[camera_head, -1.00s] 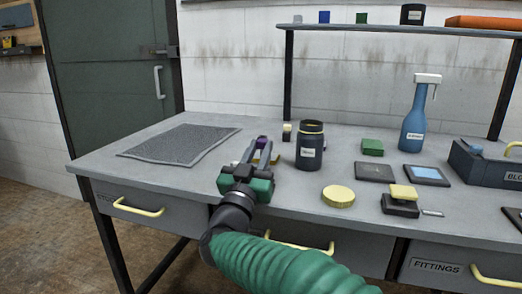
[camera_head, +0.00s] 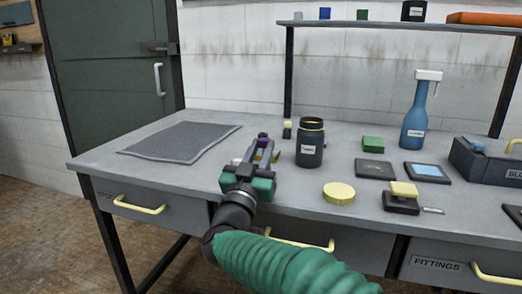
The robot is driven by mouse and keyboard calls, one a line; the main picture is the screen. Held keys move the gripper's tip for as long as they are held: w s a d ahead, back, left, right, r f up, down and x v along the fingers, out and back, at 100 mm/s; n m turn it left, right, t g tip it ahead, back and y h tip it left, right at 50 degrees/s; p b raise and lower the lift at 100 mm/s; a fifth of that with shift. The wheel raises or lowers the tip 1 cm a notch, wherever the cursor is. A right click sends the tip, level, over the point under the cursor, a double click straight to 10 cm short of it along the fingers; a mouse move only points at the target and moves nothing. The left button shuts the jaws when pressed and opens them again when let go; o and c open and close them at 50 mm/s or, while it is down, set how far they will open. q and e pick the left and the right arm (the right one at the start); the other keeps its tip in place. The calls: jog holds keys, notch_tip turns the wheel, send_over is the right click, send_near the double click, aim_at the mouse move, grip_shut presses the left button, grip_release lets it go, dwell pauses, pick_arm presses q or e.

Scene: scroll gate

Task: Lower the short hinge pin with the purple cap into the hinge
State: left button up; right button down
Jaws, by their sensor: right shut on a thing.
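My right gripper (camera_head: 261,150) reaches over the middle front of the bench from below. It is shut on the short hinge pin (camera_head: 263,137), whose purple cap shows as a small dark purple spot at the fingertips. The pin's shaft is hidden by the fingers. A bit of yellowish metal (camera_head: 276,156) shows just right of the fingers; I cannot tell whether it is part of the hinge. The hinge cannot be made out clearly, nor whether the pin touches it. My left gripper is not in view.
A black jar (camera_head: 310,146) stands close right of the gripper, with a small cream-topped block (camera_head: 287,129) behind. A yellow disc (camera_head: 338,193), green block (camera_head: 373,144) and blue spray bottle (camera_head: 415,120) are farther right. A grey mat (camera_head: 180,138) lies left.

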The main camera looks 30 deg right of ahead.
jog(key=shift+f+b, duration=0.9)
jog(key=shift+f, duration=0.6)
jog(key=c, duration=1.1)
grip_release()
jog(key=shift+c, duration=0.2)
jog(key=shift+f, duration=0.1)
jog(key=p+v, duration=0.4)
jog(key=v, duration=1.2)
jog(key=shift+s+a+p, duration=0.2)
jog(key=shift+a+p, duration=0.1)
jog(key=shift+f, duration=0.1)
